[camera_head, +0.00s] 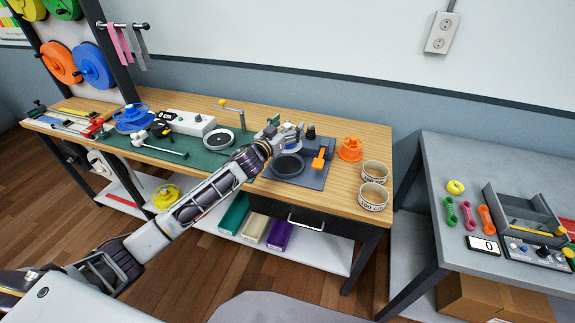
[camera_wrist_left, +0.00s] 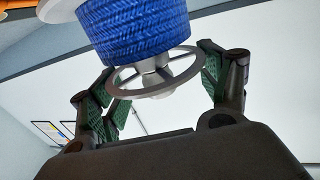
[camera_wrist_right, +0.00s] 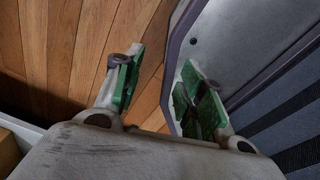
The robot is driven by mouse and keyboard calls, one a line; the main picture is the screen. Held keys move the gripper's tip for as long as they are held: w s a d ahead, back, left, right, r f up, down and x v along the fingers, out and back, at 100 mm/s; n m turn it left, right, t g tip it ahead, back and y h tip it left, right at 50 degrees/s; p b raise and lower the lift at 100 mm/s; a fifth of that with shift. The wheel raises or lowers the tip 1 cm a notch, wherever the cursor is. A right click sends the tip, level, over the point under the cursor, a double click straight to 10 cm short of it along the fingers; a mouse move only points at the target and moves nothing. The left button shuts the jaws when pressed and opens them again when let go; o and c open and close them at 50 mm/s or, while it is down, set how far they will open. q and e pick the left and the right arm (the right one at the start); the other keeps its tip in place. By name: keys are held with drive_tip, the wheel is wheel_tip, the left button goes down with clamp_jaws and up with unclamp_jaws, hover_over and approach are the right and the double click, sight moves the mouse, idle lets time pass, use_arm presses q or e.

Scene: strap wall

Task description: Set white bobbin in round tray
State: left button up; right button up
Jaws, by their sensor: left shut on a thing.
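My left gripper (camera_head: 280,139) is over the grey fixture plate on the workbench, shut on a white bobbin (camera_head: 294,145) wound with blue strap. In the left wrist view, the bobbin's blue winding (camera_wrist_left: 138,35) and pale rim sit between the fingers. A dark round tray (camera_head: 288,165) lies on the plate just below the bobbin. A gap between bobbin and tray cannot be judged. My right gripper (camera_wrist_right: 158,95) is open and empty, above the wooden floor.
An orange lever (camera_head: 318,160) and a dark knob (camera_head: 311,131) stand close right of the tray. An orange spool (camera_head: 350,149) and two labelled cups (camera_head: 373,197) are further right. A grey side table (camera_head: 450,155) stands at the right.

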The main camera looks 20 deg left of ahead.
use_arm(q)
wheel_tip(320, 180, down, 6)
drive_tip(key=shift+r+b, duration=0.1)
drive_tip(key=shift+b, duration=0.25)
drive_tip(key=shift+f, duration=0.25)
use_arm(e)
drive_tip(key=shift+w+d+f, duration=0.1)
drive_tip(key=shift+d+f, duration=0.25)
drive_tip(key=shift+d, duration=0.15)
drive_tip(key=shift+w, duration=0.15)
use_arm(q)
drive_tip(key=shift+f+b, duration=0.35)
drive_tip(key=shift+f, duration=1.65)
use_arm(e)
drive_tip(key=shift+w+d+f, duration=0.15)
drive_tip(key=shift+d+f, duration=0.25)
drive_tip(key=shift+d, duration=0.25)
